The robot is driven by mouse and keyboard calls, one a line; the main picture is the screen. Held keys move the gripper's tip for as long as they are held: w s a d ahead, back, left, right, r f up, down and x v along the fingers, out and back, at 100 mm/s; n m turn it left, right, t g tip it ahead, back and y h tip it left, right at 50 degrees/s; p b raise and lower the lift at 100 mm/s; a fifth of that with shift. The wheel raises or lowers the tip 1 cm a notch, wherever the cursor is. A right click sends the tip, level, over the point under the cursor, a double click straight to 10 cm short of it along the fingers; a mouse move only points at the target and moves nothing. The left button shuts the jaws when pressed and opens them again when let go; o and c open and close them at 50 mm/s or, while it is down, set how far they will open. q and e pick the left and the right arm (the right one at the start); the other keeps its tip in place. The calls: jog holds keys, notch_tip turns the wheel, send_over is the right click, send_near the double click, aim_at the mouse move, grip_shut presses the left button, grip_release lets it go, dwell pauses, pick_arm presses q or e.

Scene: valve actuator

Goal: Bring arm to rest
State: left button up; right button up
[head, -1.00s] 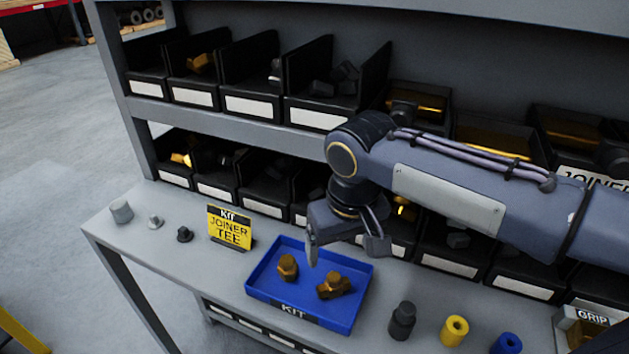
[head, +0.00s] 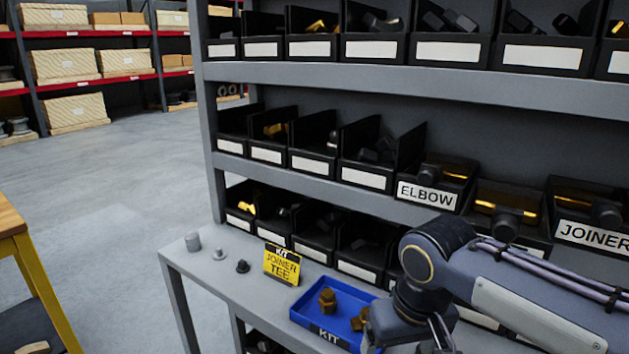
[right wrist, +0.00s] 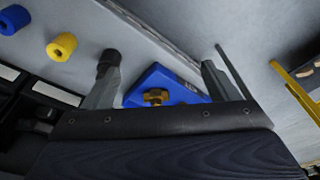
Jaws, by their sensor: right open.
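My right arm (head: 520,295) comes in from the right in the head view. Its gripper (head: 405,342) hangs at the bottom edge beside the blue kit tray (head: 305,320), partly cut off by the frame. In the right wrist view the two fingers of the right gripper (right wrist: 158,85) stand wide apart with nothing between them. The blue tray also shows beyond them (right wrist: 155,78). The tray holds two brass-coloured fittings, one at the left (head: 327,300) and one partly hidden by my arm (head: 360,319). My left gripper is not in view.
A yellow Joiner Tee sign (head: 282,264) stands behind the tray. Several small grey and dark parts stand left of it on the bench (head: 215,275). Bin shelves rise behind, with Elbow (head: 427,196) and Joiner labels.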

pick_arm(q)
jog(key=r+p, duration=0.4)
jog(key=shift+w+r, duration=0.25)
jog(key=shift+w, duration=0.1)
pick_arm(e)
jog(key=s+d+f+m+t+y, duration=0.3)
jog(key=s+d, duration=0.5)
jog(key=s, duration=0.5)
jog(key=shift+f+m+t, duration=0.3)
jog(key=shift+f+m, duration=0.1)
